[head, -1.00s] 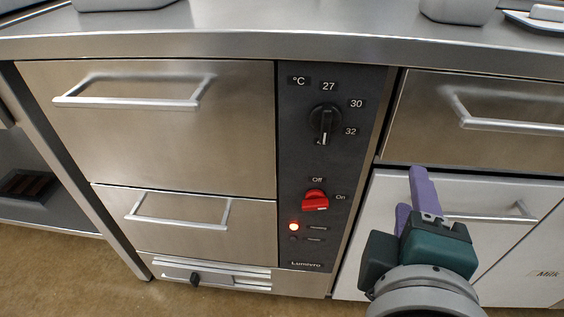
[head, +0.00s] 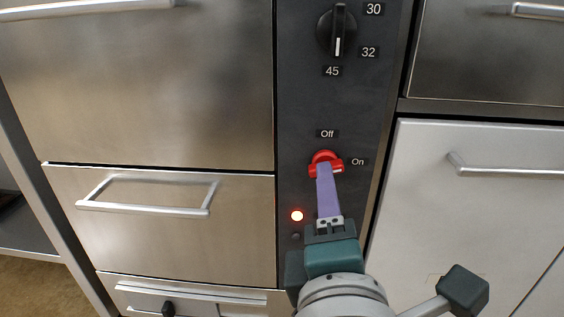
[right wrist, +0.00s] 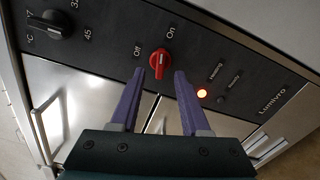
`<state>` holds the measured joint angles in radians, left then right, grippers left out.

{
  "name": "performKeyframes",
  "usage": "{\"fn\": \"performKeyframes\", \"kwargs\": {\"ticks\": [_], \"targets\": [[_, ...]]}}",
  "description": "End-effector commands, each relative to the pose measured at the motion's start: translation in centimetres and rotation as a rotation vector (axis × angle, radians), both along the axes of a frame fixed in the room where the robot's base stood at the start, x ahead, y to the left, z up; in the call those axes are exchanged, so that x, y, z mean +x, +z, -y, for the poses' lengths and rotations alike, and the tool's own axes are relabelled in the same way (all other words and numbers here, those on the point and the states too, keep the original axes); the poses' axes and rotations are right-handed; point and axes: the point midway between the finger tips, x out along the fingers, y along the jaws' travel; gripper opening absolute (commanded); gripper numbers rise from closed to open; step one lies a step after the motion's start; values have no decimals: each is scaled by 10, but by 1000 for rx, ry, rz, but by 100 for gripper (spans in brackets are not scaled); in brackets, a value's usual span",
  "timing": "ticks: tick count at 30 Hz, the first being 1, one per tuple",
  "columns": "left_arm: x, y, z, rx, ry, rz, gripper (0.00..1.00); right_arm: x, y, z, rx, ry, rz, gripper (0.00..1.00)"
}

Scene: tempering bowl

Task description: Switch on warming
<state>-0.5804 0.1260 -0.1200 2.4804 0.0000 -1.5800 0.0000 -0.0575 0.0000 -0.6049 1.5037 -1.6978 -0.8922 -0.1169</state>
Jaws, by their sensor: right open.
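The red rotary switch (head: 325,158) sits on the dark control panel, with "Off" above it and "On" to its right. Its white mark is at the right, towards "On". The right wrist view shows the switch (right wrist: 160,64) with its bar lying roughly along the "On" direction. A red lamp (head: 297,216) below it is lit. My right gripper (head: 323,168) is open, its purple fingers pointing at the switch. In the right wrist view, the fingertips (right wrist: 160,74) frame the switch from either side; I cannot tell whether they touch it. My left gripper is out of view.
A black temperature dial (head: 336,30) above points down towards 45. Steel drawers with bar handles (head: 145,209) stand left of the panel. A pale door with a protruding handle (head: 510,170) is at the right. Space in front of the panel looks clear.

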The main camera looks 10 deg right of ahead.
Motion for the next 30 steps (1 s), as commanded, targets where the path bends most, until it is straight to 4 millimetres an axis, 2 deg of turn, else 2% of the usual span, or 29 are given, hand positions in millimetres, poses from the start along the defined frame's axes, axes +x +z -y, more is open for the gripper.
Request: {"fn": "performKeyframes", "kwargs": {"ticks": [3, 7, 17, 30], "targets": [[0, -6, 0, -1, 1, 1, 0, 19, -1, 5, 1, -2, 2, 46], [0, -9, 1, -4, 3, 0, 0, 31, -1, 9, 2, 0, 1, 46], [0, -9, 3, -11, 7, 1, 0, 36, 0, 11, 2, -1, 0, 46], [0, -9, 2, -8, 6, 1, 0, 36, 0, 11, 2, -1, 0, 0]]}}
